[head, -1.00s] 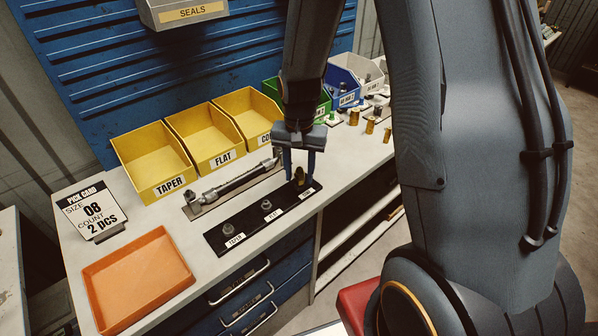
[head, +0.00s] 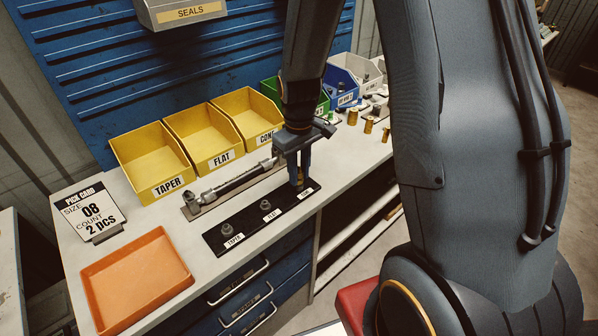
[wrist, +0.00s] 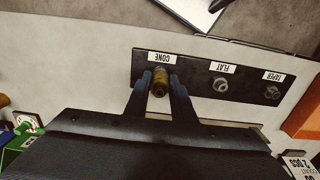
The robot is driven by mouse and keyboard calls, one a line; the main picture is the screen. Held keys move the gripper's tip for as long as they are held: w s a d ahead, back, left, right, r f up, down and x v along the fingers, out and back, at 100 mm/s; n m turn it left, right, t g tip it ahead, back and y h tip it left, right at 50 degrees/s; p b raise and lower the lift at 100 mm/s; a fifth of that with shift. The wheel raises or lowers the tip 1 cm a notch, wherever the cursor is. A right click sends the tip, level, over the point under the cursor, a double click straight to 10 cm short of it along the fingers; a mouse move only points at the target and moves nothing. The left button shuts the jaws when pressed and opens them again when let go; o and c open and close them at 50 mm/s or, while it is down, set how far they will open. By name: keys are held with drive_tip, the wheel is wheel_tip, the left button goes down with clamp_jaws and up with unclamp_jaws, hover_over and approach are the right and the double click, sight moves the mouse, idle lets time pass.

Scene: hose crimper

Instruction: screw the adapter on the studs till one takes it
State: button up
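A black strip (head: 248,234) on the bench bears studs labelled TAPER (head: 227,229), FLAT (head: 266,205) and CONE at its right end. A brass adapter (wrist: 160,82) stands upright at the CONE place, beside the CONE label in the wrist view, and hides the stud under it. My gripper (wrist: 161,78) points down there, one finger on each side of the adapter. The fingertips are very close to it; whether they touch it cannot be told. How far the adapter is threaded is not visible.
A silver tool (head: 232,184) lies behind the strip. Yellow bins (head: 154,165) stand behind it. An orange tray (head: 137,278) and a pick card (head: 88,211) are at left. Brass parts (head: 368,126) stand at right by green, blue and grey bins.

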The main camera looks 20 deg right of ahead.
clamp_jaws()
drive_tip(key=m, duration=0.4)
drive_tip(key=shift+m, duration=0.4)
drive_tip(key=o, duration=0.9)
unclamp_jaws()
drive_tip(key=shift+m, duration=0.3)
